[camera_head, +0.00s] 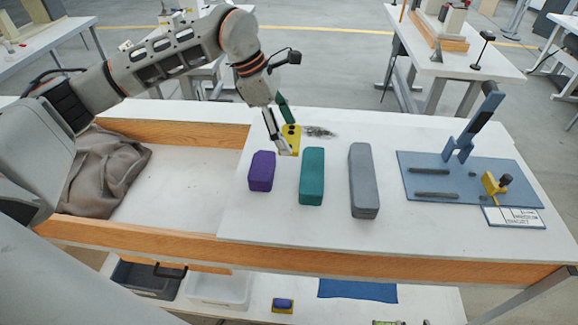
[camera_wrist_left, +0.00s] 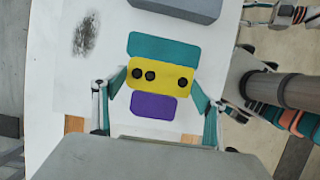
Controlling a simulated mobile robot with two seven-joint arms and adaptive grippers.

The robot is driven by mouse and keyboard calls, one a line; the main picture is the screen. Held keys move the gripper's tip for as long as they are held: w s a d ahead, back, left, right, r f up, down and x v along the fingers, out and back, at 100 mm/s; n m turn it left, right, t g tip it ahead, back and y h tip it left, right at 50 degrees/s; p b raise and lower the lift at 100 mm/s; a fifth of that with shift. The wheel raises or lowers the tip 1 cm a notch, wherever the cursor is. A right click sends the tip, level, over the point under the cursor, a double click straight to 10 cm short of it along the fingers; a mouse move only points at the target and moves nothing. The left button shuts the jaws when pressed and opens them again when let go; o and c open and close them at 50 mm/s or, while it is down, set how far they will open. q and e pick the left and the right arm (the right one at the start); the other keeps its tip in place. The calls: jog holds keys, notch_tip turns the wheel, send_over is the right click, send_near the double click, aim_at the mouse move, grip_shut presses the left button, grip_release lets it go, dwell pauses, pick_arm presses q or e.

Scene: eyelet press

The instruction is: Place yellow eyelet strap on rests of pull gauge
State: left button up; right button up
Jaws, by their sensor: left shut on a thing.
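The yellow eyelet strap (camera_head: 292,141) is a flat yellow piece with dark round holes. My left gripper (camera_head: 285,128) is shut on it, beyond the purple and teal blocks. In the left wrist view the strap (camera_wrist_left: 168,77) spans between the two fingertips of the left gripper (camera_wrist_left: 160,88), gripped at its ends, two holes near one end and one near the other. The pull gauge seems to be the blue plate (camera_head: 415,180) at the right, with dark bars (camera_head: 436,196), a blue upright fork and a yellow clamp (camera_head: 492,184). The strap is well left of it.
A label card (camera_head: 515,217) lies at the plate's front edge. A grey cloth (camera_head: 105,170) lies at the left. The table front is clear.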

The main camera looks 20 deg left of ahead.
aim_at(291, 177)
pick_arm(q)
notch_tip(291, 177, down, 13)
jog(key=shift+r+p, duration=0.15)
jog(key=shift+p, duration=0.25)
jog(key=o, duration=1.1)
